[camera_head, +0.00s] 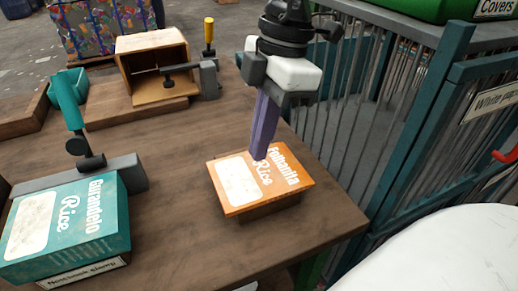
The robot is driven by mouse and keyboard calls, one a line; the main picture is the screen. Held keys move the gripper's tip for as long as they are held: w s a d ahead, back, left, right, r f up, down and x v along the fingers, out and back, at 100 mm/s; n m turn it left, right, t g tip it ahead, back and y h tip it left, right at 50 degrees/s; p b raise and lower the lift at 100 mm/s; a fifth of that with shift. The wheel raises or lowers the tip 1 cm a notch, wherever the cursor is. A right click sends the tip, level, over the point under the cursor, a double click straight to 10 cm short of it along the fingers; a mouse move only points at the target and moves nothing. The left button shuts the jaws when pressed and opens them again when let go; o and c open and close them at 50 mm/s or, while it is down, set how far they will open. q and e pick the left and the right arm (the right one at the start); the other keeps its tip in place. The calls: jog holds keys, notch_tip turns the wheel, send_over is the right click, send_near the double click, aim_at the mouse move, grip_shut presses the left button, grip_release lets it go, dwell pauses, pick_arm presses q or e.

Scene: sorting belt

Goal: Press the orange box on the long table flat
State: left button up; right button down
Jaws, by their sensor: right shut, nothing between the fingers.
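The orange box (238,186) lies on the long wooden table (180,230), near its right edge. It has a white label patch and white lettering with the word "Rice". Its orange side is shallow, and a darker brown block or base shows under it. My right gripper (260,154) points down from above with its purple fingers shut and empty. Its fingertips are at the far edge of the box's top and seem to touch it; I cannot tell whether they press. My left gripper is not in view.
A teal rice box (105,232) sits by a grey clamp with a teal handle (68,100) at left. An open brown box (150,52) stands behind, by a yellow-handled clamp (209,38). Teal railings (440,90) border the table's right side. The table's middle is clear.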

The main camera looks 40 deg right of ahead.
aim_at(261, 173)
notch_tip(261, 173, up, 6)
jog(key=p, duration=0.3)
jog(key=shift+s+f, duration=0.1)
dwell(0.6)
